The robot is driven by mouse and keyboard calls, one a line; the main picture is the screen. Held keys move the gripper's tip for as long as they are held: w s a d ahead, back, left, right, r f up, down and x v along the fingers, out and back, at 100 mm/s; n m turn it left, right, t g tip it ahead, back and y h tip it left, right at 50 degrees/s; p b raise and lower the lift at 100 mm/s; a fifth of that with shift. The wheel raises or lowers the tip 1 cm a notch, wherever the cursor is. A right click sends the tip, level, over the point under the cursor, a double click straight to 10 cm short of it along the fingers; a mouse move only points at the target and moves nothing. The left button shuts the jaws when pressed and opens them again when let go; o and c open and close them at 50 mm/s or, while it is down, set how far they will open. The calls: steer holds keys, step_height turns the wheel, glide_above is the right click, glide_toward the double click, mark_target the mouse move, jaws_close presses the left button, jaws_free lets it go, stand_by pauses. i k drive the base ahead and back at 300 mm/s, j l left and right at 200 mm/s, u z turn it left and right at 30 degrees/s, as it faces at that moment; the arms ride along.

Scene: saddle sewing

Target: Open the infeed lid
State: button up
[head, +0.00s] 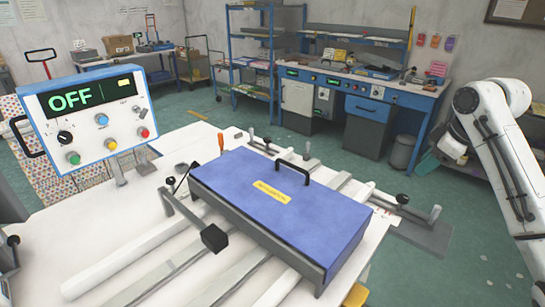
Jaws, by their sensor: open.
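The infeed lid appears to be the blue box-shaped cover (270,215) on the white machine table, right of the picture's middle. It lies flat and looks closed. A black arched handle (293,168) stands on its far side, and a yellow label (272,191) is on its top. The label's text is too small to read. My white arm shows at the right edge, apart from the lid. I cannot make out my gripper in this view.
A blue control panel (85,117) reading OFF stands left of the lid. White rails (130,258) run under the lid. A black block on a bar (214,238) is at its near left side. A blue workbench (368,105) stands farther back, beyond green floor.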

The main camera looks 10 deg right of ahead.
mark_target(325, 224)
steer(key=i+j, duration=0.15)
steer(key=j, duration=0.2)
steer(key=i+j, duration=0.1)
steer(key=j, duration=0.25)
steer(key=i+j, duration=0.15)
steer(key=j, duration=0.25)
steer(key=i+j, duration=0.15)
steer(key=j, duration=0.2)
